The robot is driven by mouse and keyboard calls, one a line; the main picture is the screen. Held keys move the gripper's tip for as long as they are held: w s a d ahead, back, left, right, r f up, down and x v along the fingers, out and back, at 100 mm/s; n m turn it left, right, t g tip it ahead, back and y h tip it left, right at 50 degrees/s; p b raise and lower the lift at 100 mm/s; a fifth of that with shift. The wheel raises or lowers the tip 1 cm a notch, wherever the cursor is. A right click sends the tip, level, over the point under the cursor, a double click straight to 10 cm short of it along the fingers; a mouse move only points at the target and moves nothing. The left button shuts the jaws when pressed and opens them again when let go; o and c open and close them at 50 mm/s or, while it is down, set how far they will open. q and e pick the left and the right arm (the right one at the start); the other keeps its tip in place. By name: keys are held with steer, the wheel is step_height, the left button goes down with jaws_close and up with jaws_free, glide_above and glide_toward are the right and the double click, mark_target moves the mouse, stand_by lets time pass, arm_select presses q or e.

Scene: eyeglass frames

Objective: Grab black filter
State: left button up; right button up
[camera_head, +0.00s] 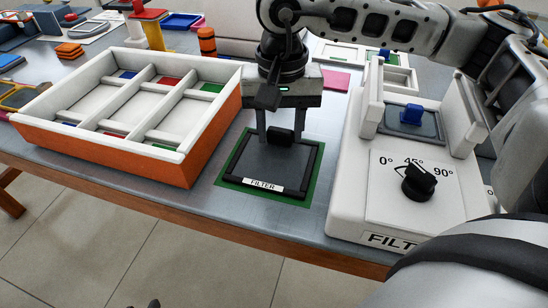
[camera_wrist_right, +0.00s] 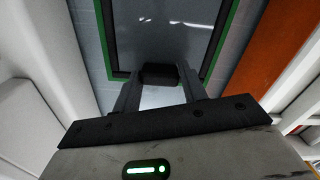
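The black filter (camera_head: 263,165) is a dark square plate with a white "FILTER" label on its front edge and a black knob on top. It lies flat inside a green outline on the table. My right gripper (camera_head: 281,136) points down over it, fingers on both sides of the knob, with no clear gap showing. In the right wrist view the fingers (camera_wrist_right: 160,78) also flank the knob, and part of the dark plate (camera_wrist_right: 165,30) shows beyond. My left gripper is not in view.
An orange-sided white tray (camera_head: 200,135) with compartments stands left of the filter. A white filter device (camera_head: 350,200) with an angle dial (camera_head: 419,182) and a blue-knobbed plate (camera_head: 412,115) stands close on the right. The table's front edge is near.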

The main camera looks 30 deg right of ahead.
steer(key=shift+r+p, duration=1.2)
steer(key=shift+r, duration=0.8)
